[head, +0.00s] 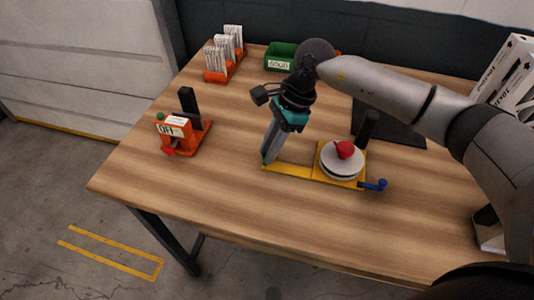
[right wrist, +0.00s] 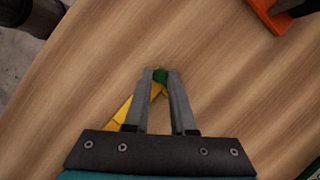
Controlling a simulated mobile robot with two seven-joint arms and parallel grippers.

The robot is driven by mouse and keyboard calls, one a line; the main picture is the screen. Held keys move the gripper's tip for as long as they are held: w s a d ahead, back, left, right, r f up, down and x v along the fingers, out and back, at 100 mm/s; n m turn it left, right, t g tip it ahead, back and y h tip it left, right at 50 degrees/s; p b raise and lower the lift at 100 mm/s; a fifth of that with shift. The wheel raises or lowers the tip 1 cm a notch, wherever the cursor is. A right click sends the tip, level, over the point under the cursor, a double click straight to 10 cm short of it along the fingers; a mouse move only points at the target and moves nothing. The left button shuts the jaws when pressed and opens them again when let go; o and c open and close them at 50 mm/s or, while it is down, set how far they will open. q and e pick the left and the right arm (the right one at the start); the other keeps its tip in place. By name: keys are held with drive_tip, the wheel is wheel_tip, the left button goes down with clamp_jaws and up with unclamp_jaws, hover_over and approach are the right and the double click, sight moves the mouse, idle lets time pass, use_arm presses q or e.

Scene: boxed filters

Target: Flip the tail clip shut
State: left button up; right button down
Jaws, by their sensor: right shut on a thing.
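A yellow fixture (head: 290,171) lies on the wooden table, and its narrow tail runs left. It also shows in the right wrist view (right wrist: 123,111). At the tail's end is a small green piece (right wrist: 160,75), which looks like the tail clip. My right gripper (head: 267,157) points down at the tail's end. In the right wrist view its fingertips (right wrist: 160,77) are closed on the green piece. The fingers hide part of it, so I cannot tell if the clip is up or flat. My left gripper is not in view.
A round white filter (head: 342,163) with a red knob (head: 345,149) sits on the fixture's right end, beside a blue lever (head: 375,184). An orange stand (head: 182,135) is at left. A rack (head: 226,71) and green bin (head: 280,57) are behind. The front table is clear.

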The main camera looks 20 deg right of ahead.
drive_tip(key=shift+d+n+g+b, duration=0.15)
drive_tip(key=shift+n+g+b, duration=0.15)
drive_tip(key=shift+n+b, duration=0.45)
drive_tip(key=shift+s, duration=0.1)
drive_tip(key=c, duration=0.8)
unclamp_jaws()
drive_tip(key=shift+o, duration=0.2)
drive_tip(key=shift+r, duration=0.1)
drive_tip(key=p+v, duration=0.1)
drive_tip(key=v, duration=1.4)
drive_tip(key=shift+r, duration=0.1)
